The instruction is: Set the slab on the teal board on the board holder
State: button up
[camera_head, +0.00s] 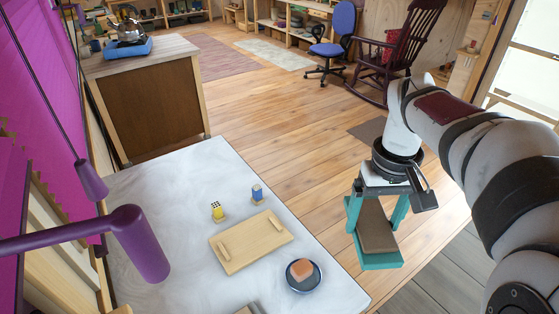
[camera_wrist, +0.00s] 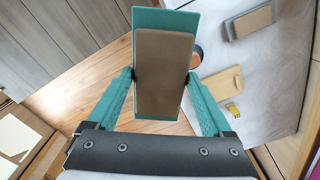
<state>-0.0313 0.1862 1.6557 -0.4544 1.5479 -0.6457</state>
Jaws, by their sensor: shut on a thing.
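My gripper (camera_wrist: 161,74) has teal fingers and hangs over the floor to the right of the table in the head view. It is shut on a brown slab (camera_wrist: 163,60), with one finger at each long side. The slab also shows in the head view (camera_head: 376,228). A teal board (camera_wrist: 150,18) lies flat against the slab's far side, showing past its edges; I cannot tell whether the fingers also touch it. A grey piece with a tan top (camera_wrist: 250,24), perhaps the board holder, lies on the table; only its corner shows in the head view (camera_head: 247,309).
The pale table (camera_head: 160,210) holds a wooden tray with two handles (camera_head: 251,241), a dark plate (camera_head: 304,288) with an orange block, a yellow dotted cube (camera_head: 217,211) and a small blue item (camera_head: 257,193). A purple lamp (camera_head: 140,245) overhangs the left side.

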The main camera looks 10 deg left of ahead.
jog(key=w+a+f+n, duration=0.7)
jog(key=w+n, duration=0.1)
jog(key=n, duration=1.6)
send_over(251, 238)
notch_tip(251, 238, down, 14)
jog(key=shift+f, duration=0.25)
notch_tip(251, 238, down, 4)
jog(key=shift+s, duration=0.1)
